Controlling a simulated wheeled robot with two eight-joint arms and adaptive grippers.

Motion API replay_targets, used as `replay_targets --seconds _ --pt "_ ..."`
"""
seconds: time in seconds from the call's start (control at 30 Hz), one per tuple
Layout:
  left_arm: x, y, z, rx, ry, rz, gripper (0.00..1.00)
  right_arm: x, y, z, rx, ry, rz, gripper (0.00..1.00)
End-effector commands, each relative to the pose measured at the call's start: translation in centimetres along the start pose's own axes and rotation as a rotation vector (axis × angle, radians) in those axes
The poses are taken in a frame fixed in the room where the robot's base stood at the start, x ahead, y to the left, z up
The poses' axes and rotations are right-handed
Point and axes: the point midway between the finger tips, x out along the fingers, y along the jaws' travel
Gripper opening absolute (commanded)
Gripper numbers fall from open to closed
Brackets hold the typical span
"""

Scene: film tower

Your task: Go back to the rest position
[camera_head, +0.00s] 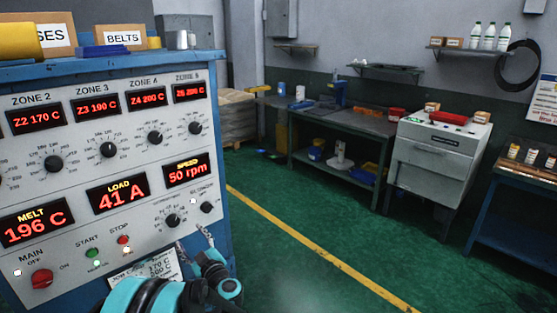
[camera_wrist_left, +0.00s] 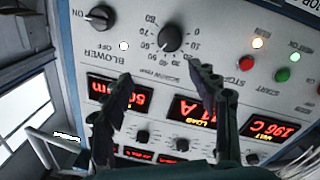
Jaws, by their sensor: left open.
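The control cabinet's panel (camera_head: 60,165) fills the left of the head view. It has red displays reading melt 196 C, load 41 A and speed 50 rpm, and several zone knobs. My left gripper (camera_head: 193,240) is in front of the panel's lower right part. In the left wrist view my left gripper (camera_wrist_left: 160,78) is open and empty, its two fingers spread toward the panel. The screw speed knob (camera_wrist_left: 170,38) appears just beyond the fingertips, with visible space around it. The blower switch (camera_wrist_left: 98,17) is to its left. My right gripper is not in view.
A green workbench (camera_head: 345,121) with tools stands along the back wall. A grey machine (camera_head: 436,155) and another bench (camera_head: 525,180) stand to the right. The green floor (camera_head: 285,265) beside the cabinet is clear, crossed by a yellow line (camera_head: 300,240).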

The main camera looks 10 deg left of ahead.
Motion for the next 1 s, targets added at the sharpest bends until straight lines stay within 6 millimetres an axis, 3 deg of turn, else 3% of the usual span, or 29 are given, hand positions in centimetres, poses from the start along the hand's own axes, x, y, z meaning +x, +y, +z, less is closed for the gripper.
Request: replay_targets --seconds 0.17,0.3,0.4,0.47,0.57,0.7,0.9,1.0 --pt "-2.9 7.1 -5.1 0.021 -0.024 0.27 0.6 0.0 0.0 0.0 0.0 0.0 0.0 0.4" --pt "-8.2 12.6 -7.6 0.085 -0.135 0.534 0.6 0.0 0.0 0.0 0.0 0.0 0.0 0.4" --pt "-13.0 14.2 -7.7 0.158 -0.259 0.678 0.6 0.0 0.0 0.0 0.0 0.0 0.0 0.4" --pt "-16.0 14.2 -7.2 0.213 -0.349 0.742 0.6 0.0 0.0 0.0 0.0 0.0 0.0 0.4" --pt "-20.9 12.3 -5.8 0.316 -0.515 0.803 0.6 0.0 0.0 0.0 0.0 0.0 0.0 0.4" --pt "-27.1 6.3 -3.4 0.482 -0.762 0.789 0.6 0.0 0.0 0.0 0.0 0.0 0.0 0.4" --pt "-32.7 -4.1 -1.6 0.675 -1.017 0.626 0.6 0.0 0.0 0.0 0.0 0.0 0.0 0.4" --pt "-33.9 -7.3 -1.5 0.727 -1.078 0.555 0.6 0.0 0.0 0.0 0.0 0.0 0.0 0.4"
